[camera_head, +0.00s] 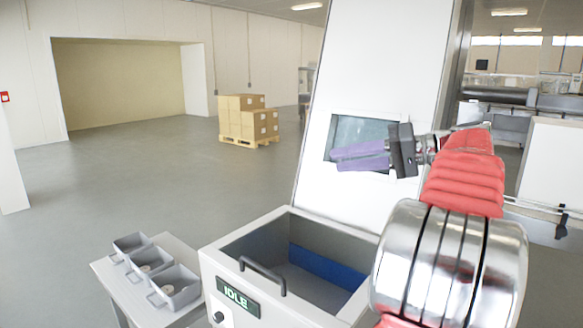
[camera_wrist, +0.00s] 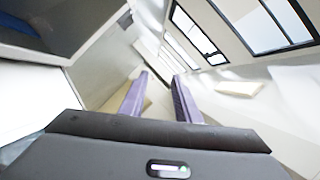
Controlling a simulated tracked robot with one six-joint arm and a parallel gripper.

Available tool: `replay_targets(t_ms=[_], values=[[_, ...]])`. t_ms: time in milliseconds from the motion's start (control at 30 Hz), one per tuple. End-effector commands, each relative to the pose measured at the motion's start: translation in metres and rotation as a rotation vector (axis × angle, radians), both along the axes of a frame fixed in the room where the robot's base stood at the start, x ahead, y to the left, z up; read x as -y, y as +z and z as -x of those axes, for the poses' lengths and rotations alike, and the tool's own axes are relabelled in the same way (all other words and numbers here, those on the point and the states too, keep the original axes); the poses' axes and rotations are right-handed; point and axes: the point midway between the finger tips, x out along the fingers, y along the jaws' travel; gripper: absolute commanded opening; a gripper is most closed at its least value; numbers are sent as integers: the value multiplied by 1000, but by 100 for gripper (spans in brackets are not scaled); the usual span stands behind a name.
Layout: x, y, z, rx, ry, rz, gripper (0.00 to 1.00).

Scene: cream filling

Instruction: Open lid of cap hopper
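The hopper (camera_head: 215,258) is a grey-white box at the bottom centre of the head view. Its top is open, showing a grey inside with a blue strip. A dark bar handle (camera_head: 262,272) sits at its front rim. A tall white panel (camera_head: 380,60) with a small window stands behind the opening; I cannot tell whether it is the lid or the machine body. My gripper (camera_head: 334,159) is in front of that window, above and apart from the hopper. Its purple fingers are apart and empty, and they also show in the wrist view (camera_wrist: 160,76).
A side table (camera_head: 112,271) at lower left holds several small grey bins (camera_head: 178,285). A green "IDLE" display (camera_head: 237,297) and a knob are on the hopper's front. Boxes on a pallet (camera_head: 249,141) stand farther back. The floor at left is clear.

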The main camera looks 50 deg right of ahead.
Motion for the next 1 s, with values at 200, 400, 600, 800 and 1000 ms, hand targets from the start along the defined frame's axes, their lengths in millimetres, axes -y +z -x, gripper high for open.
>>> replay_targets(t_ms=[200, 400, 600, 800, 1000], values=[[-3, -1, -3, -7, 2, 0, 30], [-30, -10, -25, -69, 22, -10, 30], [-84, -32, -57, -192, 54, -13, 30], [-142, -58, -79, -317, 82, 4, 30], [-197, -85, -88, -434, 105, 45, 30]])
